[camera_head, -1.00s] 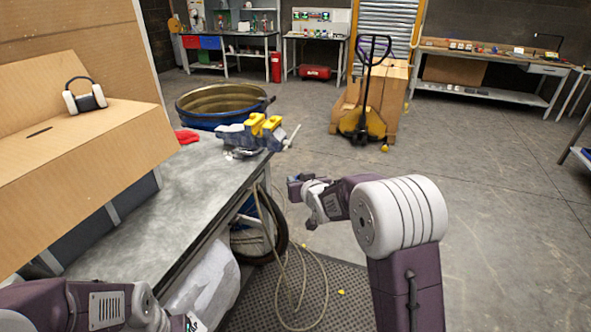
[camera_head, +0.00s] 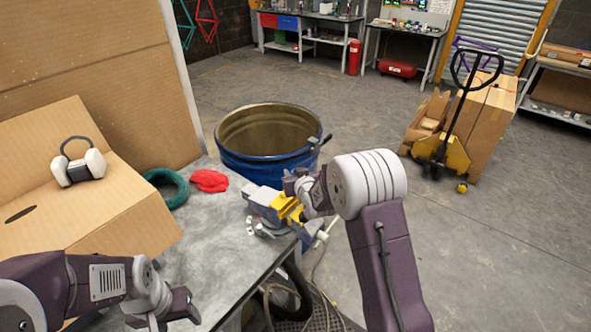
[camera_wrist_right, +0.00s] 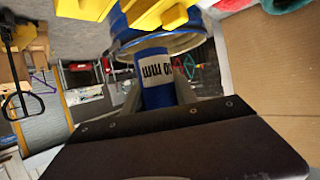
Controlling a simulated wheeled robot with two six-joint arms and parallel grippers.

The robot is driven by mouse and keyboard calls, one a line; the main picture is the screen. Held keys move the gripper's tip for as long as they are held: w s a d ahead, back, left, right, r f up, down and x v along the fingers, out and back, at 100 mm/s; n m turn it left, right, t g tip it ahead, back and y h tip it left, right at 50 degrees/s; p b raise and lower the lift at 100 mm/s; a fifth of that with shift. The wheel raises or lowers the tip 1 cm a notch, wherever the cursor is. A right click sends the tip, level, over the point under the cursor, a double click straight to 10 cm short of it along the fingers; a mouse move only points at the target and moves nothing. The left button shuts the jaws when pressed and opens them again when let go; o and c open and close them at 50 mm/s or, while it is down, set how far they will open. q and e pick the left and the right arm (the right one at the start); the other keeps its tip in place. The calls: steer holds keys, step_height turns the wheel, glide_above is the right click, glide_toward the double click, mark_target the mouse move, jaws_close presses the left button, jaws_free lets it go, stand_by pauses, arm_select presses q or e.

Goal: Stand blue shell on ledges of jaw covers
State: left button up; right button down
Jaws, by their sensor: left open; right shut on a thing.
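A blue vise (camera_head: 265,197) is mounted at the table corner, with yellow jaw covers (camera_head: 289,209) on its jaws. The jaw covers (camera_wrist_right: 127,20) also show at the top of the right wrist view. My right gripper (camera_head: 293,183) is close beside the vise in the head view, where its fingers are small. In the right wrist view it (camera_wrist_right: 157,93) is shut on the blue shell (camera_wrist_right: 152,96), which carries a white label with dark print. The shell is apart from the covers in the picture; the exact gap is unclear. My left gripper (camera_head: 184,308) is open and empty at lower left.
A blue drum (camera_head: 255,166) stands just behind the vise. Red gloves (camera_head: 209,181), a green ring (camera_head: 180,187) and a cardboard box (camera_head: 130,215) with ear defenders (camera_head: 78,168) are on the table (camera_head: 232,270). A pallet truck (camera_head: 445,155) stands on open floor at right.

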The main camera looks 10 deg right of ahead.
steer(key=shift+s+a+r, duration=0.5)
steer(key=shift+s+a, duration=0.05)
steer(key=shift+s, duration=0.2)
steer(key=shift+w+d+f+b, duration=0.15)
steer(key=shift+w+f+b, duration=0.05)
steer(key=shift+b, duration=0.1)
step_height(320, 180, down, 3)
steer(key=b, duration=0.3)
steer(key=shift+f, duration=0.15)
steer(key=shift+f+b, duration=0.35)
steer(key=shift+b, duration=0.2)
steer(key=shift+f, duration=0.2)
arm_select(q)
steer(key=f, duration=0.3)
steer(key=s+f, duration=0.1)
steer(key=shift+a+f, duration=0.3)
steer(key=shift+f, duration=0.1)
arm_select(e)
steer(key=shift+w+d+f, duration=0.1)
arm_select(q)
steer(key=shift+f+b, duration=0.2)
steer(key=shift+b, duration=0.15)
